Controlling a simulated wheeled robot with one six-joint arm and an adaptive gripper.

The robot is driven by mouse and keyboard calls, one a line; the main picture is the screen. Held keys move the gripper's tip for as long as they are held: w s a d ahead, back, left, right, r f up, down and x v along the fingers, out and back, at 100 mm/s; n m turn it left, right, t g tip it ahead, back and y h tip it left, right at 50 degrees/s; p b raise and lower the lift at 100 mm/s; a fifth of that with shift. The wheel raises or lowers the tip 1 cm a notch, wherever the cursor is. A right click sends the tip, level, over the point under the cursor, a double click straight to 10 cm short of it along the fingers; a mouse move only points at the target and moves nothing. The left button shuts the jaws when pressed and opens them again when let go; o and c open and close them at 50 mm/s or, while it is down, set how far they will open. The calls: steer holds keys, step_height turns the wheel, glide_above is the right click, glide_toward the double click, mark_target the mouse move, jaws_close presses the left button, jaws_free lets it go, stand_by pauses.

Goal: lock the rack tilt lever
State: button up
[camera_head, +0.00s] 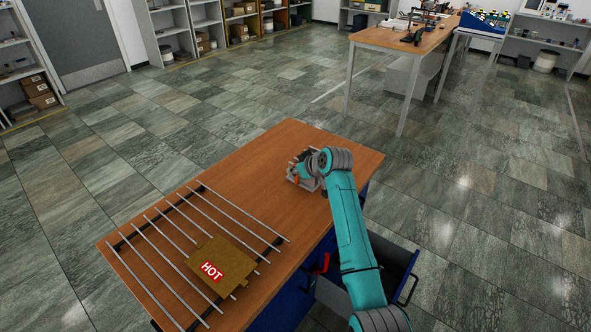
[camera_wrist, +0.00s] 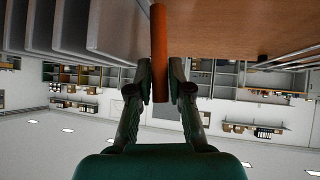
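The rack (camera_head: 292,179) is a small grey piece on the wooden table, just left of my wrist in the head view. Its grey plates (camera_wrist: 75,28) fill the upper left of the wrist view. The tilt lever (camera_wrist: 158,45) is an orange bar hanging between my fingers in the wrist view. My gripper (camera_wrist: 160,80) has one dark finger on each side of the lever, both close against it, and looks shut on it. In the head view my arm hides most of the gripper and part of the rack.
The wooden table (camera_head: 345,150) also bears a rack of metal rods (camera_head: 150,250) with a brown plate marked HOT (camera_head: 225,262). An open blue drawer (camera_head: 395,262) juts out on the right below my arm. The tabletop behind the small rack is clear.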

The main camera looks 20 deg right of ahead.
steer(key=shift+o, duration=1)
steer(key=shift+r, duration=0.1)
steer(key=v, duration=0.8)
